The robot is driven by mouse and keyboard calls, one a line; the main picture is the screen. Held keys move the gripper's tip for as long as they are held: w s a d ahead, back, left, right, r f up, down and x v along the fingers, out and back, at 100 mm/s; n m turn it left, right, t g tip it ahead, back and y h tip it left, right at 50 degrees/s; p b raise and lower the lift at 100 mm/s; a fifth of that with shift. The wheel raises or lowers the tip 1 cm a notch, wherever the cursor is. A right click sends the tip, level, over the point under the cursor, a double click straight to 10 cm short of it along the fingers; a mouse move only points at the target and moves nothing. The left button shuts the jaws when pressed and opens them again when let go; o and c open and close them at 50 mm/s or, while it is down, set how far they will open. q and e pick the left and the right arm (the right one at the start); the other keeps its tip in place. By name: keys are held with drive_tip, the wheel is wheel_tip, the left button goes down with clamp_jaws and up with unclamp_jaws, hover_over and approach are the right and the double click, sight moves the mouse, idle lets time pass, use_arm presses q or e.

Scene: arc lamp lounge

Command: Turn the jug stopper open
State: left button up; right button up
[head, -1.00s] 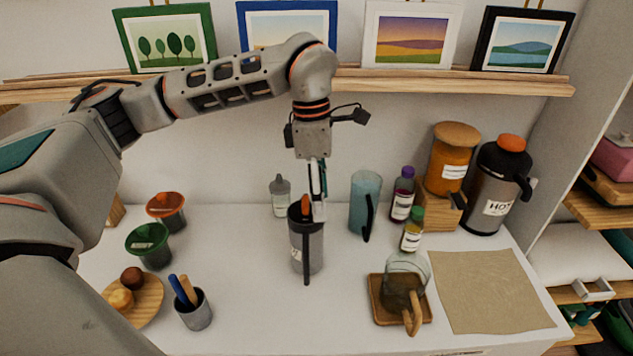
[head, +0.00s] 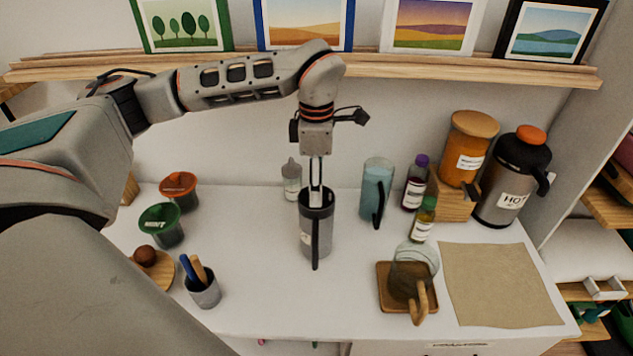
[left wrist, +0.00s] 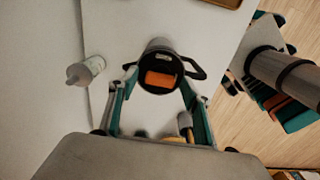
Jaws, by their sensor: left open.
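The jug (head: 318,238) is a dark grey cylinder with a black handle facing the front, upright on the white counter. My left gripper (head: 316,190) points straight down over its mouth and hides the stopper in the head view. In the left wrist view the stopper is an orange bar (left wrist: 160,79) lying crosswise in the jug's dark round mouth. The open teal fingers of my left gripper (left wrist: 158,84) are on its left and right sides. I cannot tell whether they touch it. My right gripper is not in view.
A grey squeeze bottle (head: 291,180) stands behind the jug, and a blue pitcher (head: 377,190) to its right. A glass mug on a wooden tray (head: 384,300) is at front right. A pen cup (head: 204,292) is at front left. The counter before the jug is clear.

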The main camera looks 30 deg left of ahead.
use_arm(q)
drive_tip(key=c, duration=1.1)
